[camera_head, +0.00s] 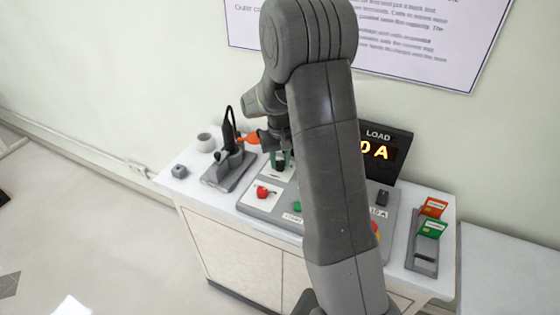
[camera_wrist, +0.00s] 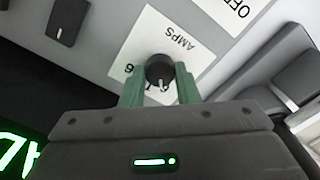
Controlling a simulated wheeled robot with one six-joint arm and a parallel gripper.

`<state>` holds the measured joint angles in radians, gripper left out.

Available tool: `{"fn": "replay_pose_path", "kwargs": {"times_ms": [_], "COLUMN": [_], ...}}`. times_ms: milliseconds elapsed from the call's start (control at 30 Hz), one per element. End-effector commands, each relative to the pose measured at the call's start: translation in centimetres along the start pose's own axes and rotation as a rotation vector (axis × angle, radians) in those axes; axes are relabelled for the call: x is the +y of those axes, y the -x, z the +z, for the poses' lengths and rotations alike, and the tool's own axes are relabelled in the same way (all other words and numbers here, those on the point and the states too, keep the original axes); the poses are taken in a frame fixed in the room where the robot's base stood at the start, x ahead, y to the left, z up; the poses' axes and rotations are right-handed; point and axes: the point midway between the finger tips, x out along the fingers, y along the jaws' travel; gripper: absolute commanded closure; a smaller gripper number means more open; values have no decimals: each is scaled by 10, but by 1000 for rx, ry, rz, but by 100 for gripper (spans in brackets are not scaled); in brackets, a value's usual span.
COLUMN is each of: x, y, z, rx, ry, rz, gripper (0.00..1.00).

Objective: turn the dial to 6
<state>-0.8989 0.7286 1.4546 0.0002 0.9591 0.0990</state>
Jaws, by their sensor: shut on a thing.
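The dial (camera_wrist: 160,66) is a round black knob with a white pointer mark, on a white plate lettered AMPS (camera_wrist: 174,39) in the wrist view. The pointer mark faces toward the bottom of the picture. In the head view my gripper (camera_head: 279,160) is low over the panel, and my arm hides much of the panel.
An orange LOAD display (camera_head: 377,150) stands behind the panel, its reading partly hidden. Green characters (camera_wrist: 20,153) show at the wrist view's edge. A black switch (camera_wrist: 67,20) sits near the dial.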

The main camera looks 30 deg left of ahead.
Motion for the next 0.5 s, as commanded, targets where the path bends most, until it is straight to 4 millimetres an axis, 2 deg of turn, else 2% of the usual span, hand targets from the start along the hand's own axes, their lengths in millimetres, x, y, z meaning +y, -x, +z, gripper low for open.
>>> {"fn": "replay_pose_path", "kwargs": {"times_ms": [500], "x": [0], "y": [1], "z": [-1], "rx": [3], "ry": [98], "rz": [0], "gripper": [94]}}
